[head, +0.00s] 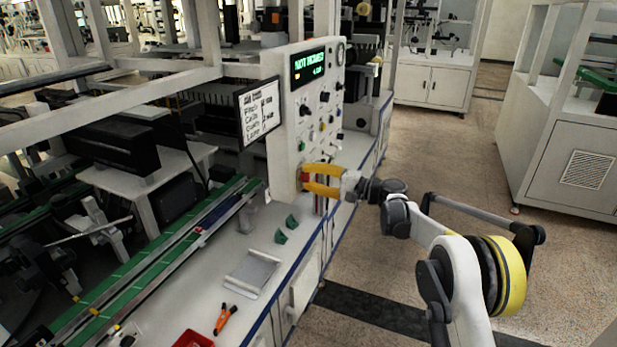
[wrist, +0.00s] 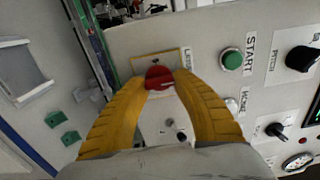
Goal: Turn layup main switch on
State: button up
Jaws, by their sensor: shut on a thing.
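The layup main switch is a red rotary knob (wrist: 158,77) on a yellow plate (wrist: 150,61), low on the white control panel (head: 289,150). My gripper (head: 308,180) has its yellow fingers at the panel's lower part. In the wrist view my gripper (wrist: 161,84) has one finger on each side of the red knob, shut on it. The fingers hide part of the knob and plate. I cannot tell clearly which way the knob points. In the head view the knob is mostly hidden by the fingers.
A green START button (wrist: 232,60) and black PITCH knob (wrist: 302,58) sit right of the switch in the wrist view. A lit display (head: 309,67) tops the panel. A whiteboard (head: 259,110) hangs left of it. Green blocks (head: 281,236) and a grey tray (head: 251,274) lie on the bench.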

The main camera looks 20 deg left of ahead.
jog(key=o, duration=1.2)
jog(key=shift+a, duration=0.1)
jog(key=d, duration=1.2)
jog(key=shift+s, duration=0.45)
